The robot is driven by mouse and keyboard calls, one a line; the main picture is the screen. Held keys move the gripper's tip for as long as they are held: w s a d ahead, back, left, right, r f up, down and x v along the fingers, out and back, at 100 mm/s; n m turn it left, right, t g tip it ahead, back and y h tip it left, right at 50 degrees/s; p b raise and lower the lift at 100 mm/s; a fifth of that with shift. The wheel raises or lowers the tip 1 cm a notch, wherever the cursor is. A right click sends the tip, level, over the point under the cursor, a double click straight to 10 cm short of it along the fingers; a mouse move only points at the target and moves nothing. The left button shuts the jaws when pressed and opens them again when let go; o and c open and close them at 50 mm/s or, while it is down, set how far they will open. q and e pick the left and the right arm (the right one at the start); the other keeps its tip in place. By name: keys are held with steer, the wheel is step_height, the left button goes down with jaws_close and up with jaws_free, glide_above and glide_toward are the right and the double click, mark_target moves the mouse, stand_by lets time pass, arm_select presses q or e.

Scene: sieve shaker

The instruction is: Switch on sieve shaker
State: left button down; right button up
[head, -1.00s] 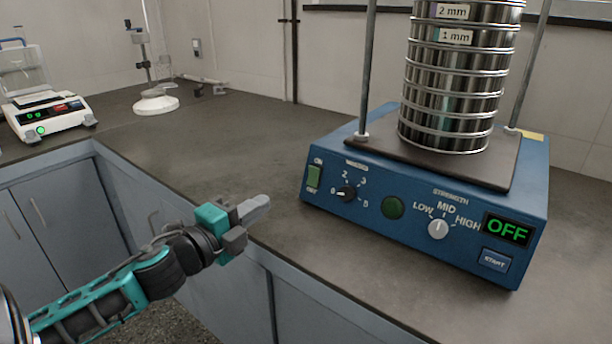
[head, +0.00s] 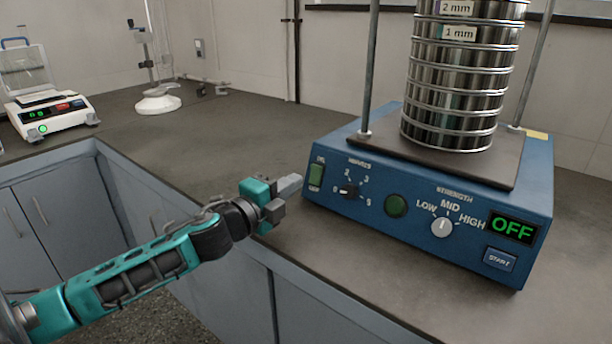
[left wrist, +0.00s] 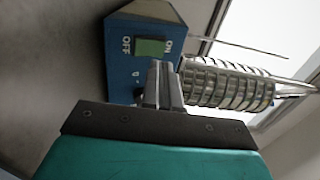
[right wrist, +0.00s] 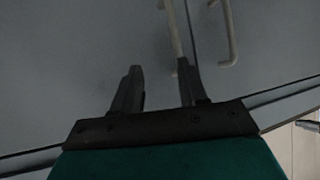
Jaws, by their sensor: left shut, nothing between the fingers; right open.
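The blue sieve shaker (head: 345,205) stands on the dark counter with a stack of metal sieves (head: 453,90) on top. Its display (head: 512,229) reads OFF. The green ON/OFF rocker switch (head: 316,176) is at the left end of the front panel; it also shows in the left wrist view (left wrist: 151,47). A START button (head: 499,259) is at the lower right. My left gripper (head: 290,185) is shut and empty, with its tips just left of and slightly below the switch, seemingly apart from it. My right gripper (right wrist: 160,85) is open and empty, facing grey cabinet doors.
The panel also has a minutes dial (head: 349,190), a round green button (head: 396,206) and a strength knob (head: 442,227). A balance (head: 52,115) and a stand with a white base (head: 158,103) are at the back left. The counter between is clear.

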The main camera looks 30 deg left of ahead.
mark_target(315, 169)
arm_select(q)
steer(key=shift+w+d, duration=0.2)
steer(key=shift+w, duration=2.45)
steer(key=shift+w+r+p, duration=0.15)
steer(key=shift+r+p, duration=0.2)
steer(key=shift+p, duration=0.45)
steer(key=shift+f, duration=0.25)
